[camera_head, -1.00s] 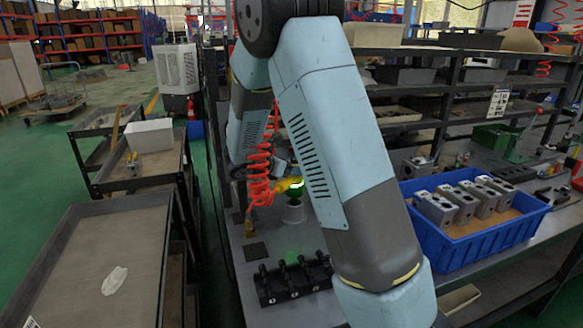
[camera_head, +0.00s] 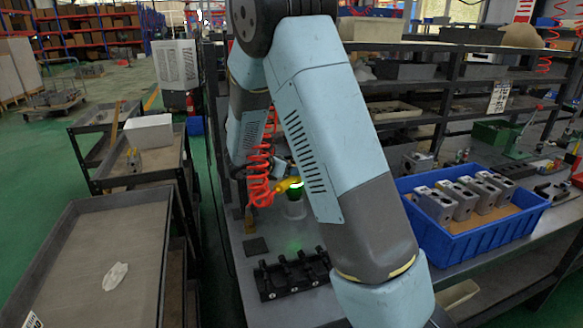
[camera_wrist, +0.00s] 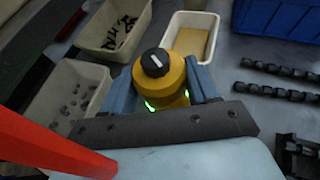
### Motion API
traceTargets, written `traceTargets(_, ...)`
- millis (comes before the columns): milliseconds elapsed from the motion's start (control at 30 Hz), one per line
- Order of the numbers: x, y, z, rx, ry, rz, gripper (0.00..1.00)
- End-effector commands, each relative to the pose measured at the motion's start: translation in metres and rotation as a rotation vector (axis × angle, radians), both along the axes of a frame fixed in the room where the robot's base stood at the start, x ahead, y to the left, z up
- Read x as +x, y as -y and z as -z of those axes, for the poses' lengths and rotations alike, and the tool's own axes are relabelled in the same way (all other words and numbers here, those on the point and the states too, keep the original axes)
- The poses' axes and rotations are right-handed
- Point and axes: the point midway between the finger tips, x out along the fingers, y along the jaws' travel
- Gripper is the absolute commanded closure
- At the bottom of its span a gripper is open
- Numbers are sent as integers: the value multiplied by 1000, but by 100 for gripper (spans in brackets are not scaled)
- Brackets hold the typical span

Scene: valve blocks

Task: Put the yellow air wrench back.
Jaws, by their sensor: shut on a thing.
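The yellow air wrench (camera_wrist: 172,88) is between the two blue-grey fingers of my gripper (camera_wrist: 163,86) in the wrist view. Its black round knob faces the camera, and green light shows on its lower side. In the head view the wrench (camera_head: 288,185) is small and partly hidden by my arm, with a green glow at its right end. A red coiled hose (camera_head: 260,178) hangs left of the wrench.
A black rack (camera_head: 293,275) and a dark square plate (camera_head: 255,246) lie on the bench. A blue crate (camera_head: 486,238) of metal blocks stands at right. The wrist view shows bins with black parts (camera_wrist: 140,40), grey parts (camera_wrist: 98,98) and a yellow base (camera_wrist: 212,45).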

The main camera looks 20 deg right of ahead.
Motion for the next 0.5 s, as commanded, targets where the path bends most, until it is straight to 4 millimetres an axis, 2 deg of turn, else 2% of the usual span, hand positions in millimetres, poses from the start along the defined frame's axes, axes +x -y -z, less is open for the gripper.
traceTargets(500,1,0,7,-1,3,0,89)
